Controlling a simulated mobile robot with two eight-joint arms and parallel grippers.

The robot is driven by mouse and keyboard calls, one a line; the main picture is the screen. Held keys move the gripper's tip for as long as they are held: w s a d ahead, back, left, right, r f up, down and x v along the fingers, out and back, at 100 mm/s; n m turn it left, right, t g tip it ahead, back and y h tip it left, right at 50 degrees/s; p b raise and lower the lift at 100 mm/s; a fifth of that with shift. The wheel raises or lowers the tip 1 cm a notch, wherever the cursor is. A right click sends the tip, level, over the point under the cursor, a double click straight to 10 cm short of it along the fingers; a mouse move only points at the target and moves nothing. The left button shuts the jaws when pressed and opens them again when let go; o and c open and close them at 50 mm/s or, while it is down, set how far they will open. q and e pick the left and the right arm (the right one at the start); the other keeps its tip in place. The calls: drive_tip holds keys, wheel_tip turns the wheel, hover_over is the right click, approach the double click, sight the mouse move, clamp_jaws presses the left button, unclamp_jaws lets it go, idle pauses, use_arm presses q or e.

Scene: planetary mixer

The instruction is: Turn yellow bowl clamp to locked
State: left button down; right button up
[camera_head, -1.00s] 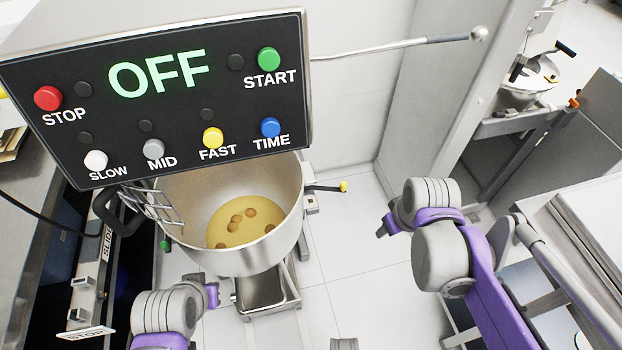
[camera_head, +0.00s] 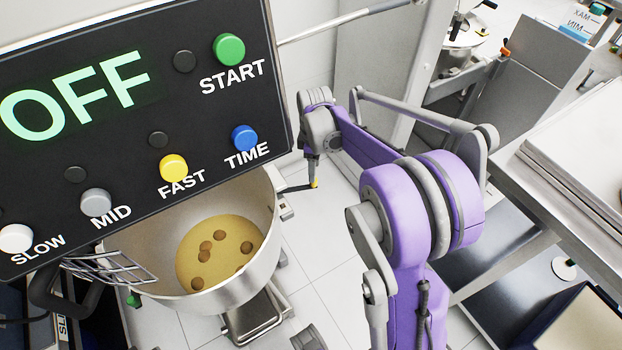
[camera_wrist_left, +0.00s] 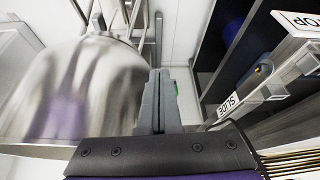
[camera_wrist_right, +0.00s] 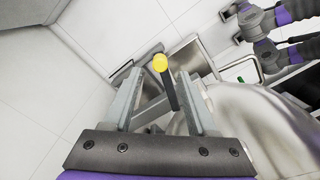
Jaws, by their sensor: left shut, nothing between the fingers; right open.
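The yellow bowl clamp is a dark lever with a yellow knob (camera_wrist_right: 160,62) at its end. In the head view its yellow tip (camera_head: 314,183) sticks out to the right of the steel bowl (camera_head: 272,215). My right gripper (camera_head: 312,170) is at the lever's outer end. In the right wrist view my right gripper (camera_wrist_right: 161,80) is open, with the knob and lever between its fingers; I cannot tell whether they touch. My left gripper (camera_wrist_left: 158,82) is shut and empty, beside the blurred bowl in the left wrist view. It is outside the head view.
The control panel (camera_head: 130,120) reads OFF and overhangs the bowl. The bowl holds yellow batter with brown lumps. A wire guard (camera_head: 105,268) is at the bowl's left. A steel table (camera_head: 545,190) stands right. White tiled floor (camera_head: 320,260) is clear beside the bowl.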

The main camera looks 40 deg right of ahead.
wheel_tip(320, 180, down, 6)
drive_tip(key=shift+r, duration=0.1)
clamp_jaws()
idle(0.5)
idle(1.0)
